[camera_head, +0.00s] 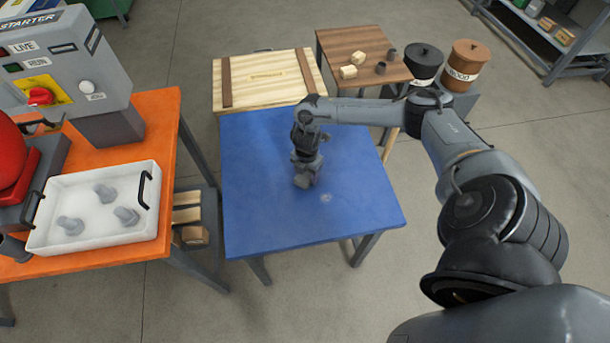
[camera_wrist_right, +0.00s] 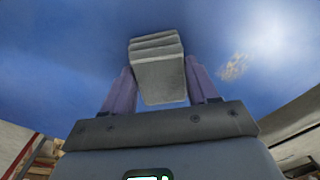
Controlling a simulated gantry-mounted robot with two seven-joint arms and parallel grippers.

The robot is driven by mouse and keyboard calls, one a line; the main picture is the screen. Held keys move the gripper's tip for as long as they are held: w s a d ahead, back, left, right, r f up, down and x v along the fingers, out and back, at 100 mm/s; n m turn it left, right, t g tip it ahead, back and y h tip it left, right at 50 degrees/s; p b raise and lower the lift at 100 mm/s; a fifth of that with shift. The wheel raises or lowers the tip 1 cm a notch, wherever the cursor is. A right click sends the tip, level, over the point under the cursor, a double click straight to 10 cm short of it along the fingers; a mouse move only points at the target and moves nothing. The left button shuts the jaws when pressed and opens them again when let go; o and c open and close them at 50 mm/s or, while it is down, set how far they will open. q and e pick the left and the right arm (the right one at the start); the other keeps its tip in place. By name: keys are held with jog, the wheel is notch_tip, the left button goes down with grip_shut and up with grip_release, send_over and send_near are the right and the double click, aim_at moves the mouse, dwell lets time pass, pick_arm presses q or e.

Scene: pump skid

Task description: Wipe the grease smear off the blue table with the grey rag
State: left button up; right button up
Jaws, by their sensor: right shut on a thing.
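The blue table (camera_head: 250,215) stands in the middle of the head view. My right gripper (camera_head: 304,178) points down over the middle of the table. It is shut on the grey rag (camera_head: 302,182), a folded block that shows between the two fingers in the right wrist view (camera_wrist_right: 158,75). The grease smear (camera_head: 326,197) is a small pale patch on the table, just right of and nearer than the rag. It also shows to the right of the fingers in the right wrist view (camera_wrist_right: 233,67). The rag is apart from the smear; whether it touches the table I cannot tell. My left gripper is out of view.
An orange table (camera_head: 110,190) at the left holds a white tray (camera_head: 95,240) with grey parts and a starter box (camera_head: 60,60). A wooden crate (camera_head: 265,80) and a brown side table (camera_head: 350,45) stand behind. The blue tabletop is otherwise clear.

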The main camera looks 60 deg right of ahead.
notch_tip(320, 180, up, 4)
jog(key=shift+s+a+f+p, duration=0.1)
jog(key=shift+p, duration=1.05)
notch_tip(320, 180, up, 4)
jog(key=p, duration=0.4)
jog(key=shift+r+p, duration=0.2)
jog(key=shift+p, duration=0.2)
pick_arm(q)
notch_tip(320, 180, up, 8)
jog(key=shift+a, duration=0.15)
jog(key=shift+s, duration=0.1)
